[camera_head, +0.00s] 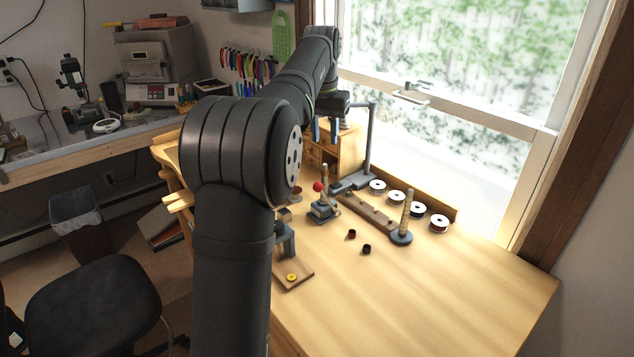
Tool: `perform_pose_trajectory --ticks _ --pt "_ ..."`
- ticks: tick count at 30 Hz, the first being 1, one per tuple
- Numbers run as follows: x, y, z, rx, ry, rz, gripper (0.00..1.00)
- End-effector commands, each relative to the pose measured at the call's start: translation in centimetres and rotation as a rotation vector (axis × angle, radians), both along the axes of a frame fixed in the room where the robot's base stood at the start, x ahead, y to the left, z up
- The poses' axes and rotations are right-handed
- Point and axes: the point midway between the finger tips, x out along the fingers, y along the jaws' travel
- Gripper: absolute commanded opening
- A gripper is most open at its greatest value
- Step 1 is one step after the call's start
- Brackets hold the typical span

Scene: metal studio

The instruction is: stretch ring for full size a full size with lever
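A small device (322,211) with a dark base, an upright wooden-coloured post and a red ball knob (318,187) stands on the bench; it looks like the ring stretcher with its lever. A tapered upright stick (406,211) on a round blue-grey base stands to its right. A small yellow ring-like piece (291,278) lies on a wooden board at the near left of the bench. My gripper (325,133) is above the back of the bench, beyond and higher than the device. Its bluish fingers are small and partly hidden by my arm. I cannot tell whether a ring is on the device.
Several spools (397,197) stand in a row along the back ledge. A lamp-like stand (367,150) rises beside my gripper. Two small dark cups (367,249) sit mid-bench. The right front of the wooden bench (440,300) is clear. My arm hides the left part.

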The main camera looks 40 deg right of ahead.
Motion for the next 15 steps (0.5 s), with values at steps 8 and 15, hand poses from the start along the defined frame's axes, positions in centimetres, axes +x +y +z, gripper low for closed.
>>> perform_pose_trajectory --ticks 8,15 --pt "0.2 4.4 1.5 -0.232 0.083 -0.123 0.0" --pt "0.0 7.1 2.9 -0.442 0.084 -0.194 0.0"
